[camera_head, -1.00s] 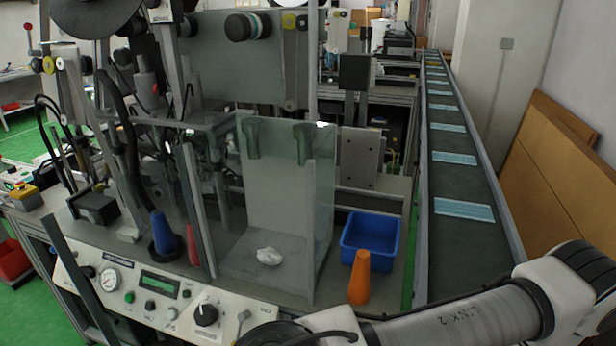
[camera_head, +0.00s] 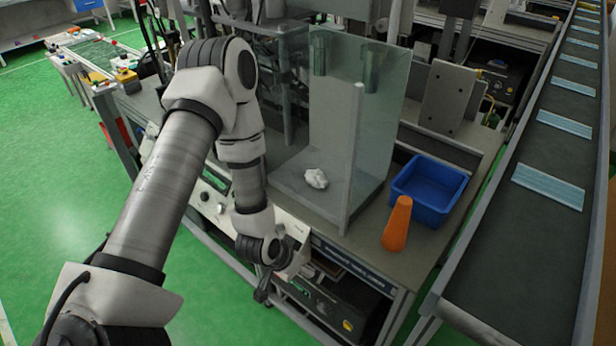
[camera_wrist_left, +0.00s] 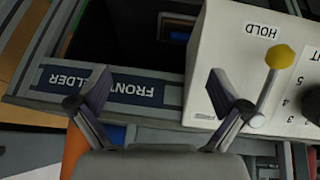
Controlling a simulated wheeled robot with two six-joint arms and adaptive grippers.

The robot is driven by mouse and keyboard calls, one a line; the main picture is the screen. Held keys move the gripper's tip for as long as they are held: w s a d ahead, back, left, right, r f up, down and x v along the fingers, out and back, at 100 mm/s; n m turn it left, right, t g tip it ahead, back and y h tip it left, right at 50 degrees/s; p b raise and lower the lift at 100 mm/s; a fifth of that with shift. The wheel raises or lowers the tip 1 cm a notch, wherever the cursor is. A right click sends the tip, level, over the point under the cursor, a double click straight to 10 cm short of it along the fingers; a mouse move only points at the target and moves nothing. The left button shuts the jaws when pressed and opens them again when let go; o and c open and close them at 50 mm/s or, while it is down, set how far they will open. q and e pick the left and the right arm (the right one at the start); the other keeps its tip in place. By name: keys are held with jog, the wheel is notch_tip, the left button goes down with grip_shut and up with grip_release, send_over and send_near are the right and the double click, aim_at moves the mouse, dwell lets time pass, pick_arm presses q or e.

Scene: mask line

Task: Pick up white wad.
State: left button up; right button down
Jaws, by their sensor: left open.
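The white wad (camera_head: 316,179) is a small crumpled lump on the grey floor of a clear-walled enclosure (camera_head: 385,125) on the machine bench. My left gripper (camera_head: 262,292) hangs in front of the bench's front edge, lower than the wad and to its left, apart from it. In the left wrist view the left gripper (camera_wrist_left: 160,88) is open, with nothing between its fingers. That view shows the bench front and a control panel; the wad is not in it. My right gripper is in neither view.
An orange cone (camera_head: 397,224) and a blue bin (camera_head: 429,190) stand right of the enclosure. A conveyor (camera_head: 545,230) with blue masks runs along the right. A yellow-knobbed lever (camera_wrist_left: 279,58) sticks out from the control panel (camera_wrist_left: 228,50) near the left gripper. Green floor is clear at left.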

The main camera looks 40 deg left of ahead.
aim_at(310, 180)
pick_arm(q)
jog(key=w+a+r+t, duration=0.1)
jog(key=w, duration=0.1)
jog(key=w+a+r+t, duration=0.1)
jog(key=w+a+r, duration=0.1)
jog(key=w, duration=0.1)
jog(key=w+a+r+t, duration=0.1)
jog(key=w+r, duration=0.1)
jog(key=shift+w+a+r, duration=0.15)
jog(key=shift+a+r, duration=0.05)
jog(key=shift+a, duration=0.1)
jog(key=w+a+r+t, duration=0.1)
jog(key=a+r, duration=0.1)
jog(key=w+a+r+t, duration=0.1)
jog(key=w+r, duration=0.1)
jog(key=w+a+r+t, duration=0.1)
jog(key=a+r, duration=0.1)
jog(key=shift+w+a+r+m+b, duration=0.3)
jog(key=shift+w+a+r+b, duration=0.05)
jog(key=shift+w+a+r+t, duration=0.25)
jog(key=shift+w+t, duration=0.15)
jog(key=shift+w, duration=0.1)
jog(key=x, duration=0.6)
jog(key=shift+w+d+f, duration=0.1)
jog(key=shift+w+f, duration=0.05)
jog(key=shift+f, duration=0.3)
jog(key=shift+w+d+f, duration=0.1)
jog(key=shift+w, duration=0.15)
jog(key=c, duration=0.7)
